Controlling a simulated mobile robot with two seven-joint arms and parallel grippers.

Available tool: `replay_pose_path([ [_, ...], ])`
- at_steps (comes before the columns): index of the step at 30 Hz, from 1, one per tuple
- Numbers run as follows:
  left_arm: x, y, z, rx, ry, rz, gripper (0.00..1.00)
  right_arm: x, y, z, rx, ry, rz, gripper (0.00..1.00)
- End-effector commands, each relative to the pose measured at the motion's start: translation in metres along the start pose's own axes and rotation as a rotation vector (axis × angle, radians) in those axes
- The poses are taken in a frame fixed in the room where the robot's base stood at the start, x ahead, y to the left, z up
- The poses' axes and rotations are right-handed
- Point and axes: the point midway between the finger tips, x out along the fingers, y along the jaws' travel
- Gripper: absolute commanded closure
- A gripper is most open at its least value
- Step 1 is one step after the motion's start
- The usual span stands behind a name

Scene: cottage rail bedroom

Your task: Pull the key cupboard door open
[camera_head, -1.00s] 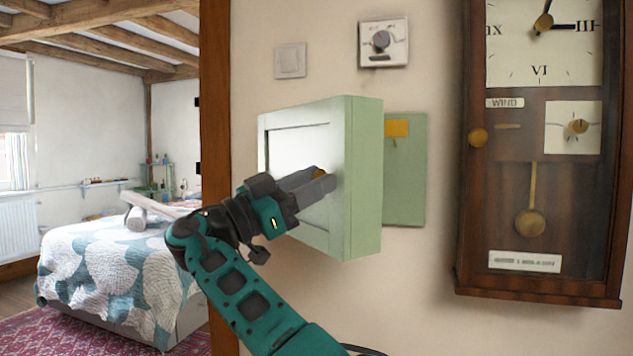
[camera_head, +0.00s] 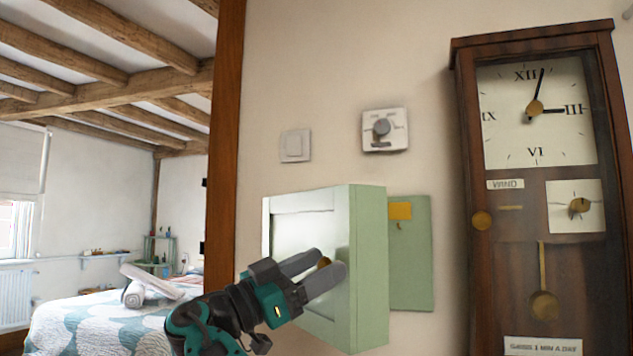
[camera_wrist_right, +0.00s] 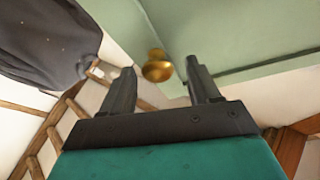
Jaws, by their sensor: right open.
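The key cupboard (camera_head: 368,270) is a pale green box on the wall, with a framed front panel (camera_head: 303,238) facing left and a small brass knob (camera_head: 325,263). My right gripper (camera_head: 318,270) is at this front, its two grey fingers apart around the knob. In the right wrist view, the brass knob (camera_wrist_right: 157,68) shows between the open fingers of my right gripper (camera_wrist_right: 165,75), with a gap on each side. Whether a finger touches it is hard to tell. No open gap at the door edge is clear. My left gripper is not in view.
A flat green board (camera_head: 412,265) with a yellow label is on the wall right of the cupboard. A tall wooden clock (camera_head: 468,200) hangs further right. A dial (camera_head: 385,130) and a switch (camera_head: 295,146) are above. A wooden post (camera_head: 225,150) and bed (camera_head: 90,325) are left.

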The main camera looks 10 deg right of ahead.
Motion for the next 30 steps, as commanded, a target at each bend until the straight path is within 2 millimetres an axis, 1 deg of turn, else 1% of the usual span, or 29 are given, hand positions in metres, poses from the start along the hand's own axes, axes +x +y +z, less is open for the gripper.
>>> replay_pose_path([
  [5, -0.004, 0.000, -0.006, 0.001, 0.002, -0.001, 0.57, 0.013, -0.007, -0.033, 0.004, 0.005, 0.001, 0.39],
  [8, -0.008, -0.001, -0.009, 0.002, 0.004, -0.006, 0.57, 0.023, -0.013, -0.056, 0.004, 0.004, 0.002, 0.39],
  [9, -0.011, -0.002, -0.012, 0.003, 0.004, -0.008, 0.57, 0.027, -0.015, -0.067, 0.004, 0.006, 0.001, 0.39],
  [11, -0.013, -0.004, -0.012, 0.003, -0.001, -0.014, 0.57, 0.033, -0.019, -0.080, 0.003, 0.005, 0.002, 0.39],
  [12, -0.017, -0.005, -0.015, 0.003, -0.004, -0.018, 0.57, 0.037, -0.021, -0.091, 0.003, 0.005, 0.001, 0.39],
  [15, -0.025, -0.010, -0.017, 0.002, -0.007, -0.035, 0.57, 0.046, -0.027, -0.113, 0.001, 0.004, 0.002, 0.39],
  [24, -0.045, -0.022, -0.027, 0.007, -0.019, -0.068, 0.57, 0.064, -0.038, -0.155, 0.000, 0.001, 0.001, 0.39],
  [30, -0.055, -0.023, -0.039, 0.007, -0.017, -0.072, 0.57, 0.071, -0.042, -0.172, 0.001, 0.001, 0.001, 0.39],
])
